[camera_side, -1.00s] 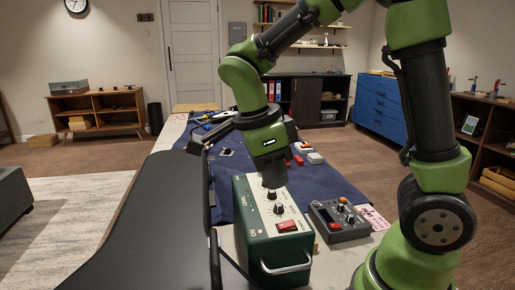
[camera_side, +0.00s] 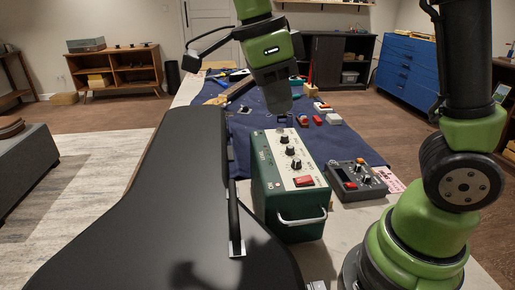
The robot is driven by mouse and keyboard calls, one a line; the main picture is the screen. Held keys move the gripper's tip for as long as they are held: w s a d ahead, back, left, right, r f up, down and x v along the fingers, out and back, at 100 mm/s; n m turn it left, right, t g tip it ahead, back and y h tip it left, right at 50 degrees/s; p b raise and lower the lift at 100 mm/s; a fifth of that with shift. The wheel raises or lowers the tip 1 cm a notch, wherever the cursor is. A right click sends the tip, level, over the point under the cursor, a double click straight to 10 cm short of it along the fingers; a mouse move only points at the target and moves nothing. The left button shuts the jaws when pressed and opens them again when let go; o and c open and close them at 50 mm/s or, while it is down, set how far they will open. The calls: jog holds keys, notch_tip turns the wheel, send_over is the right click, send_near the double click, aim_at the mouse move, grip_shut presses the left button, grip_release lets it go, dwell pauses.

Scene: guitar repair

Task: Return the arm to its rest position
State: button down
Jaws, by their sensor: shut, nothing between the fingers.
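The exact gap between the fingertips and the box is hard to tell.
A black guitar-shaped case (camera_side: 150,215) fills the left front. A dark grey pedal (camera_side: 356,180) with knobs sits right of the box. A blue mat (camera_side: 250,125) holds small red and white parts (camera_side: 333,119) and tools. Blue drawers (camera_side: 407,65) stand at the back right.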

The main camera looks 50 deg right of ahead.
jog(key=s+r+n+t+y, duration=0.1)
jog(key=s+n+t, duration=0.3)
jog(key=n, duration=0.7)
jog(key=s+r+n+t+y, duration=0.1)
jog(key=s+n+t+y, duration=0.2)
jog(key=n, duration=0.8)
jog(key=s+t, duration=0.2)
jog(key=shift+s+a+r+n+t, duration=0.15)
jog(key=shift+a+n+t, duration=0.15)
jog(key=shift+a+n, duration=0.1)
dwell(0.6)
